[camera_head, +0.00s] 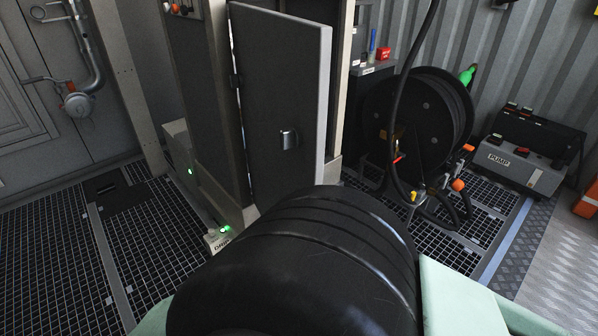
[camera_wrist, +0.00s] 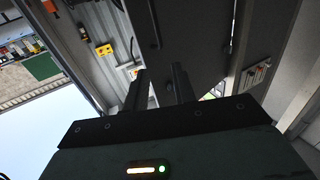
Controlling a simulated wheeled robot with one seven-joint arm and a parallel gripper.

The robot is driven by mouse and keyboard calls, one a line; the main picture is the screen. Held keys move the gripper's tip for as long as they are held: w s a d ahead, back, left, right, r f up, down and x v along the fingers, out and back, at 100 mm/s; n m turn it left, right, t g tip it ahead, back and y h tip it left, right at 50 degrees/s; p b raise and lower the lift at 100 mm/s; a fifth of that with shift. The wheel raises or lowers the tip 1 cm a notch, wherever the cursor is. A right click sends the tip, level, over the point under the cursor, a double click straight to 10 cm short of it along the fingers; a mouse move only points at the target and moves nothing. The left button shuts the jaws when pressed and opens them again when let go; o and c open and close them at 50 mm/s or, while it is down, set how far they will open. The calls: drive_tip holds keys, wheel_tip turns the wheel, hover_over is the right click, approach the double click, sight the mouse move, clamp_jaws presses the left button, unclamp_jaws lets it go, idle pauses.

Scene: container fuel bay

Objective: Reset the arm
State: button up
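My gripper (camera_wrist: 160,85) shows in the wrist view, its two dark fingers apart with nothing seen between them. A dark panel lies beyond the fingertips; I cannot tell how far off it is. In the head view my large black arm link fills the bottom middle, and my gripper does not show there.
A dark cabinet door (camera_head: 278,100) with a small latch stands open beyond my arm in the head view. A black hose reel (camera_head: 435,115) and a grey pump box (camera_head: 520,165) are to the right.

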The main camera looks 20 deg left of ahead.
drive_tip(key=w+a+r+n+g+y, duration=0.3)
drive_tip(key=w+r+n+g+y, duration=0.2)
drive_tip(key=w+r+g+y, duration=0.5)
drive_tip(key=s+d+r+n+g+h, duration=0.1)
drive_tip(key=s+d+g+h, duration=0.2)
drive_tip(key=d, duration=0.9)
drive_tip(key=s+d+n+g+h, duration=0.2)
drive_tip(key=s+d, duration=0.3)
drive_tip(key=d, duration=0.7)
drive_tip(key=s+d+r+n+g+h, duration=0.1)
drive_tip(key=s+d+g+h, duration=0.15)
drive_tip(key=d, duration=1.05)
wheel_tip(320, 180, up, 19)
drive_tip(key=p, duration=2)
drive_tip(key=shift+s+a+r+y, duration=0.2)
drive_tip(key=shift+s+a+y, duration=0.2)
drive_tip(key=shift+y, duration=0.05)
drive_tip(key=shift+a+r, duration=0.1)
